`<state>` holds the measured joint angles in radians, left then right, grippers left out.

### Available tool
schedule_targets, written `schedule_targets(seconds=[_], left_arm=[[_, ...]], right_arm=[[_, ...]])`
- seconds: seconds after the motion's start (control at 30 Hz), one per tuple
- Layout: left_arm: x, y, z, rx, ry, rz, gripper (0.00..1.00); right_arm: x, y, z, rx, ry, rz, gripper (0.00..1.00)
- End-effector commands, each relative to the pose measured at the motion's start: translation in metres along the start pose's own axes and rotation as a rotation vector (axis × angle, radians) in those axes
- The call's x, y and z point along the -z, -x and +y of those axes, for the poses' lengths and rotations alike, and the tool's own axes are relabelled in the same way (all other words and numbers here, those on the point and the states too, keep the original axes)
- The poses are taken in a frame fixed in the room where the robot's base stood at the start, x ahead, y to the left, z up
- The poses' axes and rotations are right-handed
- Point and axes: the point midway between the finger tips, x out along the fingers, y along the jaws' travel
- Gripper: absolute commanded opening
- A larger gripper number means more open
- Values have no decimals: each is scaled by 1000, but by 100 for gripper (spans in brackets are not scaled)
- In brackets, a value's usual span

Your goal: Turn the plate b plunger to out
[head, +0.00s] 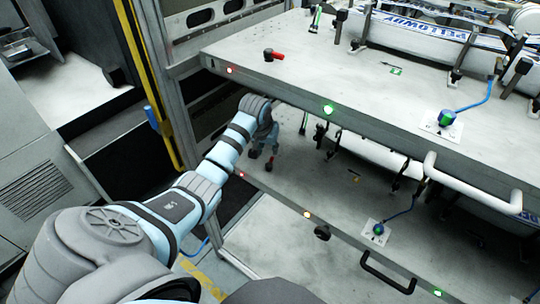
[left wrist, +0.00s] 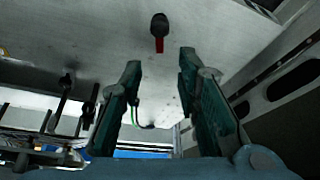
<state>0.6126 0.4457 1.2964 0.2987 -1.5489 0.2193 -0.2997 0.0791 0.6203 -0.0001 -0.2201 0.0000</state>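Two metal plates stand one above the other, and I cannot read which is plate b. The upper plate (head: 350,90) has a plunger with a black knob and a red lever (head: 273,55) near its left end. The lower plate (head: 320,190) has a similar small plunger (head: 270,165), partly hidden by my left gripper. My left gripper (head: 263,152) is between the plates at the lower plate's left end. In the left wrist view its fingers (left wrist: 160,62) are spread with nothing between them. The plunger (left wrist: 159,30) stands beyond the fingertips, apart from them. My right gripper is out of view.
The upper plate overhangs the gripper closely. Green-topped knobs with blue cables sit on the upper plate (head: 446,118) and lower plate (head: 378,230). A white handle (head: 470,190) and a black handle (head: 388,275) stick out in front. A yellow post (head: 150,85) stands at the left.

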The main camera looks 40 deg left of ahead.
Motion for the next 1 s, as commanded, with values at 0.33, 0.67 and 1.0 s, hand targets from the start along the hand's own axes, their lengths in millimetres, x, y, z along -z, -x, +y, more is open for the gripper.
schedule_targets(seconds=[0.33,0.67,1.0], left_arm=[[-2,-80,0,1,1,-2,30],[-1,-85,0,1,-1,0,30],[-1,-84,1,-2,-2,0,0]], right_arm=[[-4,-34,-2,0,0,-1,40],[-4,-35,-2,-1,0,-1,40],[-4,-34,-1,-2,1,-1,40]])
